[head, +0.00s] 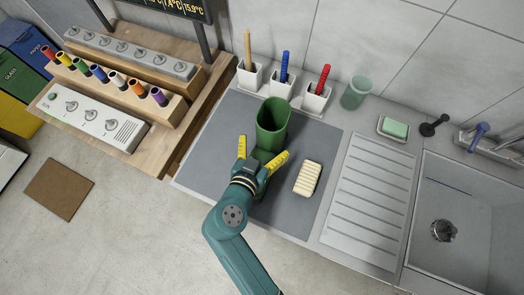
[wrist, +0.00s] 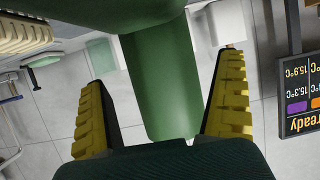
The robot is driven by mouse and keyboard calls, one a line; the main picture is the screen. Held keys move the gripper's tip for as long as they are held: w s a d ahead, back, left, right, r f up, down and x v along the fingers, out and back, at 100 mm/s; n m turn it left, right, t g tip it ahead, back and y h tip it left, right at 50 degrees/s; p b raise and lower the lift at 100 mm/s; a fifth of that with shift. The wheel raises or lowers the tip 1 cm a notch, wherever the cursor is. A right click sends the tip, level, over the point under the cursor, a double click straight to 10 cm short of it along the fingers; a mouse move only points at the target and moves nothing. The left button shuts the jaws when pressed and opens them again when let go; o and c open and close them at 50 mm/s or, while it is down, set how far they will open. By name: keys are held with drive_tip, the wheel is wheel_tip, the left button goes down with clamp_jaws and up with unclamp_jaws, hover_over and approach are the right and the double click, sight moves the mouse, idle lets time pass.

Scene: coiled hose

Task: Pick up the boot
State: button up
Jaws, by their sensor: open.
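The green boot (head: 272,122) stands upright on the grey mat (head: 222,125), its open top facing up. Its foot end points toward my gripper (head: 264,153). My gripper is open, with one yellow finger on either side of the boot's lower front in the head view. In the wrist view, the boot's green shaft (wrist: 160,80) shows between the two spread fingers, with gaps on both sides. The foot fills the top of that view and is partly cut off. Part of the foot is hidden by my gripper in the head view.
A cream sponge (head: 307,179) lies on the mat just right of my gripper. White pots (head: 249,76) with coloured-handled tools and a green cup (head: 355,92) stand behind the boot. A drainboard (head: 368,195) and sink (head: 450,195) are to the right, a wooden shelf (head: 152,150) to the left.

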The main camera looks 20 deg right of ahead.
drive_tip(key=shift+w+d+f, duration=0.25)
drive_tip(key=shift+w+d, duration=0.25)
drive_tip(key=c, duration=1.1)
drive_tip(key=shift+o, duration=0.2)
drive_tip(key=shift+r, duration=0.1)
